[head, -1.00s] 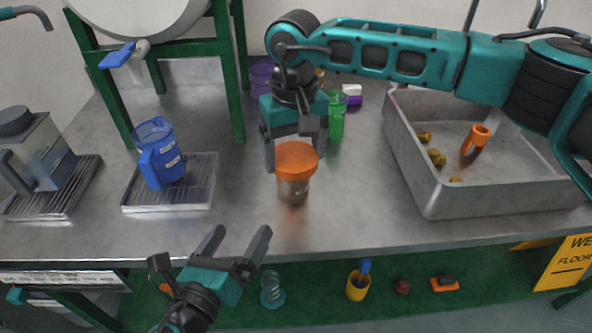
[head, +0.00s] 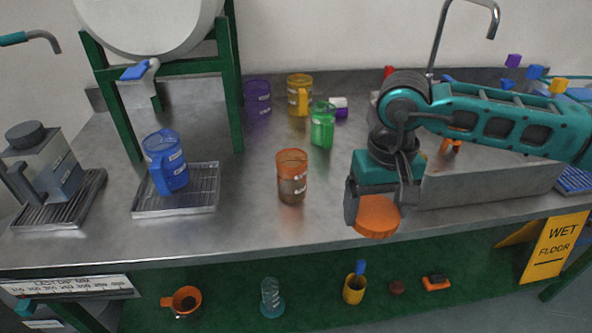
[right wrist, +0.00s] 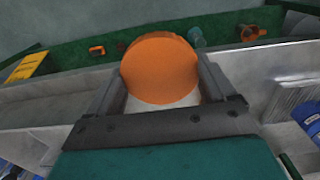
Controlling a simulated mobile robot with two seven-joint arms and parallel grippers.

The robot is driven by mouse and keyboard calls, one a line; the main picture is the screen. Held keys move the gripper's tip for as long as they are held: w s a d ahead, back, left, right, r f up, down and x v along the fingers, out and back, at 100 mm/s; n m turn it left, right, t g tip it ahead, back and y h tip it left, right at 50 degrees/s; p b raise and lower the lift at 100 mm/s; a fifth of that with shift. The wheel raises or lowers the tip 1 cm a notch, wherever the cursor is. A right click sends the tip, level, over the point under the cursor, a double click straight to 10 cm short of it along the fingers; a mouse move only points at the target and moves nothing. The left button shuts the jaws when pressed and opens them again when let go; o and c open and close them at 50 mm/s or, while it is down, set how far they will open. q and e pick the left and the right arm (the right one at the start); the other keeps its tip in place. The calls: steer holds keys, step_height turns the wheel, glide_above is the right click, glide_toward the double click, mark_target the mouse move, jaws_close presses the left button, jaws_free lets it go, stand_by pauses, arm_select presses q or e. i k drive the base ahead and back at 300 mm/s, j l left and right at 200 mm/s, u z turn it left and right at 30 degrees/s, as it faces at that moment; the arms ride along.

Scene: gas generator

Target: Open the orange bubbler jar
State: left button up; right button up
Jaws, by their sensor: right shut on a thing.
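The orange bubbler jar (head: 292,178) stands upright on the metal table in the head view. Its top is open, and brownish contents show in its lower part. My right gripper (head: 376,212) is shut on the round orange lid (head: 376,217), to the right of the jar and near the table's front edge. In the right wrist view the lid (right wrist: 160,68) sits between the two fingers. My left gripper is not in view.
A green mug (head: 322,128), a yellow mug (head: 299,97) and a purple cup (head: 257,98) stand behind the jar. A blue pitcher (head: 165,160) stands on a drip tray at left.

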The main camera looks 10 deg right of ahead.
mark_target(291, 163)
steer(key=u, duration=0.95)
steer(key=l+u, duration=0.25)
steer(key=l, duration=1.25)
steer(key=i, duration=0.05)
